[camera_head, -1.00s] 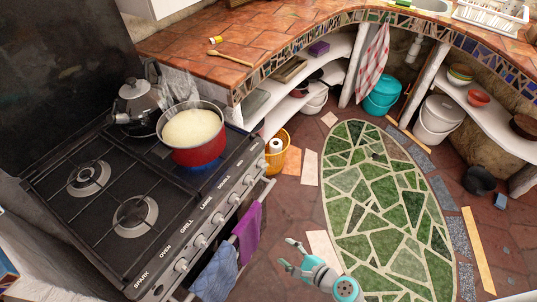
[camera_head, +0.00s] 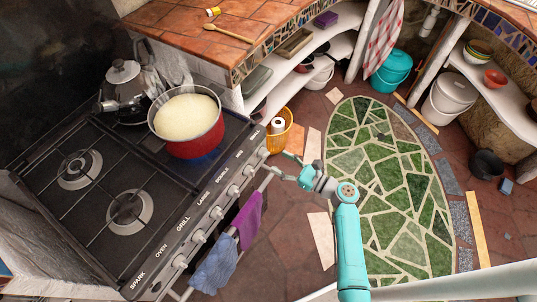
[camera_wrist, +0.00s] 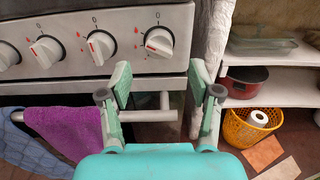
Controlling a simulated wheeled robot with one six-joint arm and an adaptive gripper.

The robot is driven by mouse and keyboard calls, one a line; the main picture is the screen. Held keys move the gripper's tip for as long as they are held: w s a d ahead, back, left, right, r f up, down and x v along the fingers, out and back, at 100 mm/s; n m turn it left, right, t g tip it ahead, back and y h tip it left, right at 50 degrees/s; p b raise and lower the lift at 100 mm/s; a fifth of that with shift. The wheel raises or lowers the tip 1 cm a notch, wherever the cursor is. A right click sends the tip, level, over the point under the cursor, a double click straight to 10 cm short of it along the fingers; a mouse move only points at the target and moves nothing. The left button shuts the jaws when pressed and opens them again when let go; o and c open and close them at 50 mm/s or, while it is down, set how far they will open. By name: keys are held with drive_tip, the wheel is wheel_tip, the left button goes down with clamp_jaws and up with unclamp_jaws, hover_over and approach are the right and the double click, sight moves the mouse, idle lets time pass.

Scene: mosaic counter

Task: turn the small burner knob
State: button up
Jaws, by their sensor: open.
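The stove's front panel carries a row of white knobs. The rightmost knob (camera_head: 262,153) is at the far end of the row, near the red pot; its label is too small to read surely, so I cannot confirm it is the small burner's. In the wrist view the rightmost knob (camera_wrist: 158,42) has a red mark and lies ahead, between and above my open fingertips (camera_wrist: 161,82). My gripper (camera_head: 280,165) is open and empty, in front of the panel and apart from the knobs.
A red pot (camera_head: 196,140) of pale liquid sits on a burner, with faint blue beneath. A kettle (camera_head: 124,85) stands behind it. A rail below the knobs holds a purple towel (camera_head: 248,220) and a blue towel (camera_head: 214,265). A yellow basket (camera_head: 279,138) stands beside the stove.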

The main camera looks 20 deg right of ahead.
sight(264, 153)
drive_tip(key=x, duration=0.5)
drive_tip(key=shift+w+a, duration=0.3)
drive_tip(key=c, duration=1.1)
